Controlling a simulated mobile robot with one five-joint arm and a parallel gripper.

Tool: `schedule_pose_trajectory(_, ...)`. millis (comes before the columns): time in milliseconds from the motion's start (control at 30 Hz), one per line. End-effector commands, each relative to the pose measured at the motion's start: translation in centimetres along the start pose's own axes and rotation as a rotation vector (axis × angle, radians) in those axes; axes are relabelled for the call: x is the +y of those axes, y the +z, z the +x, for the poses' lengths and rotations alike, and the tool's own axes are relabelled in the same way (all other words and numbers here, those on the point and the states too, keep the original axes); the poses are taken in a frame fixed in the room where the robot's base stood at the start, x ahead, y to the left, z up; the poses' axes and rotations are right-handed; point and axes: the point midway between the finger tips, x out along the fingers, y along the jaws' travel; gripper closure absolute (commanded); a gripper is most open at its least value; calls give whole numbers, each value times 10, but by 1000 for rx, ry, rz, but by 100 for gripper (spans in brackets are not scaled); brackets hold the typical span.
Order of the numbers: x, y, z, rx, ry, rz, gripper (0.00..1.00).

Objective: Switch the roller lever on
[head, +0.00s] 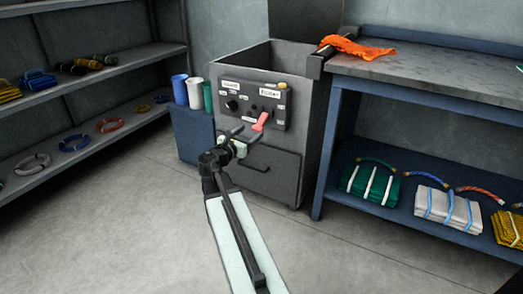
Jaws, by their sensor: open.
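The roller lever is a red-pink handle (261,122) on the dark control panel (238,117) of a grey cabinet. It sits at the panel's right side, below a white label, and points downward. The label's text is small and hard to read. My gripper (247,131) is open and empty in front of the panel, just below and left of the lever. I cannot tell whether a finger touches the lever. My arm comes up from the bottom of the view and hides part of the cabinet front.
The panel also has a dark knob (232,105). A drawer handle (248,162) is below. A blue workbench (400,80) with an orange cloth (357,48) stands right. Cups (195,92) stand on a blue box to the left. The floor in front is clear.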

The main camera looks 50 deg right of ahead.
Motion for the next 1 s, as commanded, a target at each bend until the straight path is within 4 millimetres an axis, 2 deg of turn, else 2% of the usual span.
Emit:
schedule_pose_trajectory(33,-2,-11,4,-16,1,-32,33)
schedule_pose_trajectory(367,-2,-5,13,-35,6,-74,33)
schedule_pose_trajectory(467,-2,-5,25,-35,4,-73,33)
schedule_pose_trajectory(700,-2,-4,70,-34,4,-72,33)
schedule_pose_trajectory(800,-2,-3,83,-34,3,-71,33)
schedule_pose_trajectory(1000,-3,-3,86,-34,5,-71,33)
